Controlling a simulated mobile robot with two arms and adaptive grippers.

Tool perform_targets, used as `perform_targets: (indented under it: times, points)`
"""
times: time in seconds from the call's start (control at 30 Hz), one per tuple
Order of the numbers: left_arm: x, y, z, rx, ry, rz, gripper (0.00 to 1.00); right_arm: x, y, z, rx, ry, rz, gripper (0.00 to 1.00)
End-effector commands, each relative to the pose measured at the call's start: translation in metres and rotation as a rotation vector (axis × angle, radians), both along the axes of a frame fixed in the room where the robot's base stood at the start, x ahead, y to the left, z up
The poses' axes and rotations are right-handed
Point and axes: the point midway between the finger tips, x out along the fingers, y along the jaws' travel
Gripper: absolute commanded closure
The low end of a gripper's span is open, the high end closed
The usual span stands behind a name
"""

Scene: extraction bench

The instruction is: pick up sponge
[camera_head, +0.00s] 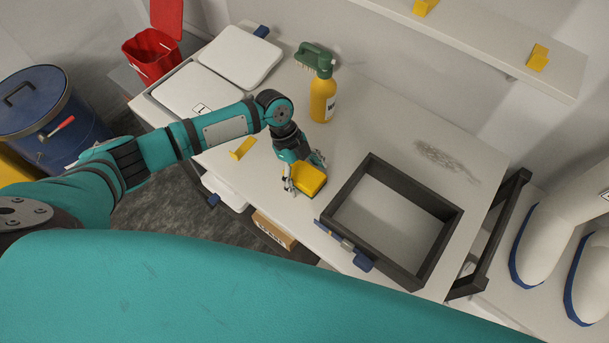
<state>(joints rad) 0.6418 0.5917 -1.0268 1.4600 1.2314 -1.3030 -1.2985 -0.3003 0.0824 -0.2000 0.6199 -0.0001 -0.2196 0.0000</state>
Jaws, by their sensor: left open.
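A yellow sponge (309,179) lies on the white bench, left of a dark-framed open box. My left gripper (290,184) is right at the sponge's left side, with its fingers pointing down and open. One finger shows in front of the sponge's left edge; the other is partly hidden behind the sponge. I cannot tell whether the fingers touch it. My right gripper is not in view.
The dark frame (428,264) stands right of the sponge. A yellow spray bottle (322,99) and a green brush (314,54) stand behind. A small yellow bracket (242,149) is to the left. A dark smudge (446,159) marks the bench at right.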

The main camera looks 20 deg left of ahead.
Motion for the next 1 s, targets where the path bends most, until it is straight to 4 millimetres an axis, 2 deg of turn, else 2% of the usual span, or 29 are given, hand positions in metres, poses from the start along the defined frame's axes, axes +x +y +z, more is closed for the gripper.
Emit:
perform_targets:
  times: [0.17,0.5,0.6,0.9,1.0]
  points:
    - [-0.0001,0.0000,0.0001,0.000,0.000,0.000,0.11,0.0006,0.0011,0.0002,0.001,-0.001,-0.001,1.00]
    - [-0.0005,0.0000,-0.0001,0.000,0.001,0.000,0.55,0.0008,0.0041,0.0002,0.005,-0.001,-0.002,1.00]
    - [-0.0007,0.0001,-0.0004,0.001,0.002,-0.001,0.65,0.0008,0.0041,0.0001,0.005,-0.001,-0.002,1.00]
    - [-0.0012,0.0003,-0.0001,0.001,0.003,0.000,0.66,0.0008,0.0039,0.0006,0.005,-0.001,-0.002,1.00]
    - [-0.0007,0.0005,0.0081,0.001,0.002,-0.001,0.66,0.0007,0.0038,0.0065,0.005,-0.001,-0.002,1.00]
